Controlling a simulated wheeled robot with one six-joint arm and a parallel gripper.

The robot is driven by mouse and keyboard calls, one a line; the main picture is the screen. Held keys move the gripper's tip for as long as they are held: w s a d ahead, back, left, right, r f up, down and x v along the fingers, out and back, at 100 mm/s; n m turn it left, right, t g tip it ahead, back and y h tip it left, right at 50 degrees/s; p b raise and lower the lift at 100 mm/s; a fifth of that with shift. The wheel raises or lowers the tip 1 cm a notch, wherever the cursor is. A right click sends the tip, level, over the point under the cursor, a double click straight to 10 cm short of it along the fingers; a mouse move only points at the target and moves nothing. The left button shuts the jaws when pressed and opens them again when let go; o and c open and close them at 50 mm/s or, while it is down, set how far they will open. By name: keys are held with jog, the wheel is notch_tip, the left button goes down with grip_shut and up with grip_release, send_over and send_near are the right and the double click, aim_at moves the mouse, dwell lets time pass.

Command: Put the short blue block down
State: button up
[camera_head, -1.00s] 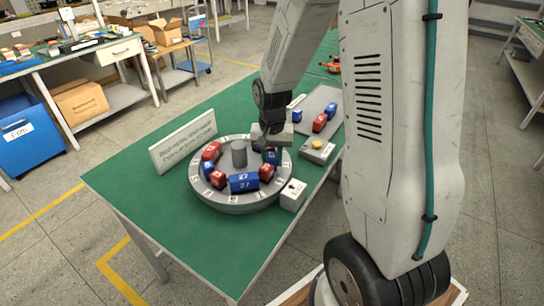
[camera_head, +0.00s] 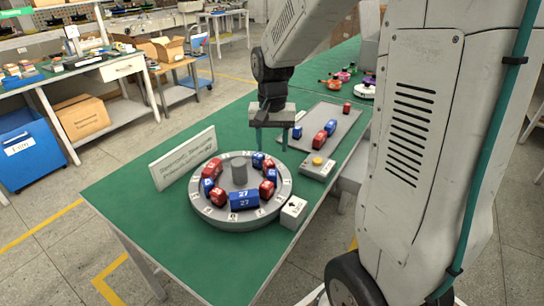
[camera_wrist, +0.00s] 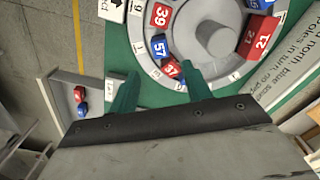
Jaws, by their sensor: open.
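A short blue block (camera_head: 257,160) sits on the far right rim of the round grey hub (camera_head: 235,224). In the wrist view a blue block marked 57 (camera_wrist: 159,47) sits on the hub beside a small red block marked 37 (camera_wrist: 173,69). My gripper (camera_head: 271,149) is open and empty, its two green fingers apart, above the hub's far right edge. In the wrist view my gripper (camera_wrist: 159,72) has its fingertips on either side of the red 37 block in the picture; I see no contact. A long blue block marked 27 (camera_head: 243,200) lies at the hub's front.
Several other red blocks (camera_head: 213,168) stand around the hub's central post (camera_head: 239,172). A white sign (camera_head: 184,158) stands behind left. A grey tray (camera_head: 338,111) with loose blocks, a yellow button box (camera_head: 317,165) and a small white box (camera_head: 294,211) are right. Green tabletop (camera_head: 130,195) is clear at left.

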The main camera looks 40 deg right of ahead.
jog(key=s+a+r+n, duration=0.2)
jog(key=s+a+r, duration=0.1)
jog(key=s, duration=0.4)
jog(key=s+a+r+n, duration=0.3)
jog(key=s, duration=0.5)
jog(key=s+a+r+n+t, duration=0.1)
jog(key=s+a+r+n, duration=0.1)
jog(key=s, duration=0.5)
jog(key=shift+s+a+r+n, duration=0.3)
jog(key=shift+s+a+r, duration=0.1)
jog(key=shift+a+r, duration=0.55)
jog(key=shift+f, duration=0.1)
